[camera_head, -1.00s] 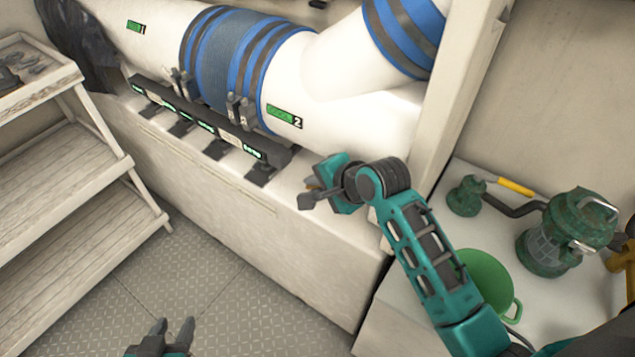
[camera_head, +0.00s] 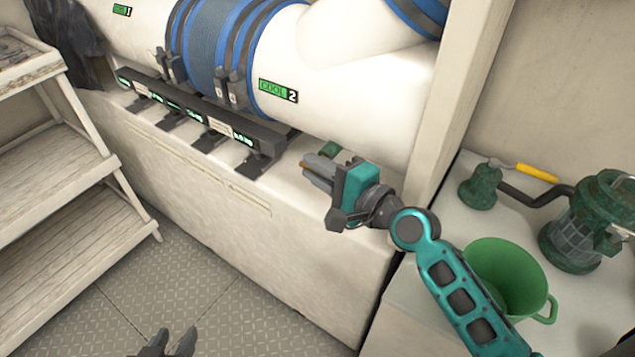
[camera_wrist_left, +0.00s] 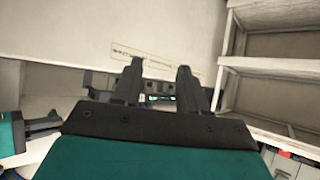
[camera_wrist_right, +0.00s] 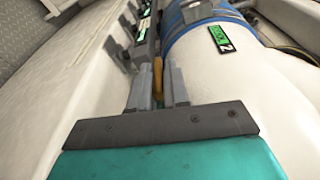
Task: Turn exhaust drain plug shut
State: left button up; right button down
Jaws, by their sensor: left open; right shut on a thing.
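The exhaust drain plug shows as a small brass-yellow piece (camera_wrist_right: 157,72) between the fingers of my right gripper (camera_wrist_right: 160,82) in the right wrist view. Only a sliver of it (camera_head: 304,164) shows in the head view, under the white pipe. My right gripper (camera_head: 318,170) is shut on it, fingers pointing left along the ledge. The fingers hide most of the plug, so I cannot tell how far it is turned. My left gripper (camera_head: 172,344) is open and empty, low over the floor; its spread fingers (camera_wrist_left: 158,80) show in the left wrist view.
The white exhaust pipe (camera_head: 340,90) with a blue sleeve (camera_head: 216,45) runs above the ledge. A black rack of lit displays (camera_head: 200,118) stands left of my right gripper. A green mug (camera_head: 505,275) and lantern (camera_head: 590,225) stand right. Wooden shelves (camera_head: 60,200) stand left.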

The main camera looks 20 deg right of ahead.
pick_arm(q)
jog(key=shift+w+d+f+b, duration=0.15)
jog(key=shift+d+f+b, duration=0.25)
jog(key=shift+b, duration=0.15)
pick_arm(e)
jog(key=shift+s+f+y, duration=0.1)
jog(key=shift+f+y, duration=0.2)
jog(key=shift+f, duration=0.2)
pick_arm(q)
jog(key=shift+r, duration=0.1)
pick_arm(e)
jog(key=shift+r, duration=0.1)
jog(key=c, duration=1.4)
grip_release()
jog(key=shift+o, duration=1.1)
jog(key=shift+r, duration=0.15)
jog(key=shift+t, duration=0.3)
pick_arm(q)
jog(key=shift+w+d+f+b, duration=0.1)
jog(key=shift+f+b, duration=0.55)
jog(key=shift+b, duration=0.15)
jog(key=shift+w+d+f+b, duration=0.1)
jog(key=shift+f+b, duration=0.5)
jog(key=shift+b, duration=0.15)
pick_arm(e)
jog(key=v, duration=1.2)
jog(key=shift+s+d+r, duration=0.2)
jog(key=shift+s, duration=0.2)
